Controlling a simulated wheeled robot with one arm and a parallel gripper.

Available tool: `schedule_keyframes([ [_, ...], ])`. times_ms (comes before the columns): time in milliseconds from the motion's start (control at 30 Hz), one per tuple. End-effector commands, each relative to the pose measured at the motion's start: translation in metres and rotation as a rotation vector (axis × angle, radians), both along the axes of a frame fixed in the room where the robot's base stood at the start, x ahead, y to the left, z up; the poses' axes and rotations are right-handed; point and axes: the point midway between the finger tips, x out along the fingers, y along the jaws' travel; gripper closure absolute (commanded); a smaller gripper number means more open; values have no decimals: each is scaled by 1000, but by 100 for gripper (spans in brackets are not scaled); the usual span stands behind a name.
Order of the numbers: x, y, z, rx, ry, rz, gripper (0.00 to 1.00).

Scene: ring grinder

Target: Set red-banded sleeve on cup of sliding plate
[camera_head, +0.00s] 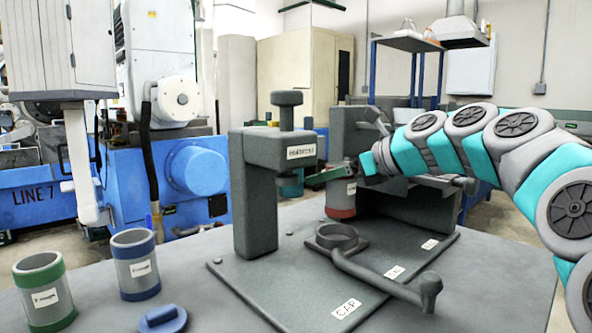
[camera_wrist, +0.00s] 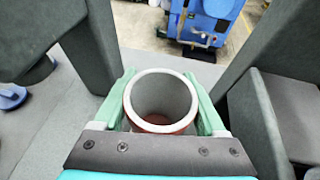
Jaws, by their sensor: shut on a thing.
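The red-banded sleeve (camera_head: 341,198) is a grey open tube with a red band at its lower end and a white label. My gripper (camera_head: 335,176) is shut on it near its top and holds it upright. In the wrist view my gripper's green fingers (camera_wrist: 160,78) lie on either side of the sleeve (camera_wrist: 163,97), and I look into its open mouth. The cup (camera_head: 337,236) is a low grey ring on the sliding plate (camera_head: 318,249), with a lever handle toward the front right. The sleeve appears just above and behind the cup, apart from it.
A grey post with a screw clamp (camera_head: 262,180) stands left of the sleeve, and a grey block (camera_head: 410,205) stands right. A green-banded sleeve (camera_head: 44,290), a blue-banded sleeve (camera_head: 135,264) and a blue cap (camera_head: 162,319) are at front left. The base plate's front (camera_head: 290,300) is clear.

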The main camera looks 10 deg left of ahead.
Motion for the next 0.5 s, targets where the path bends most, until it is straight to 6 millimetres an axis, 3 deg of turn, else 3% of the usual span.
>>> schedule_keyframes([
  [267, 0, 0, -4, 1, 0, 0, 83],
  [500, 0, 1, -24, 0, 3, 1, 83],
])
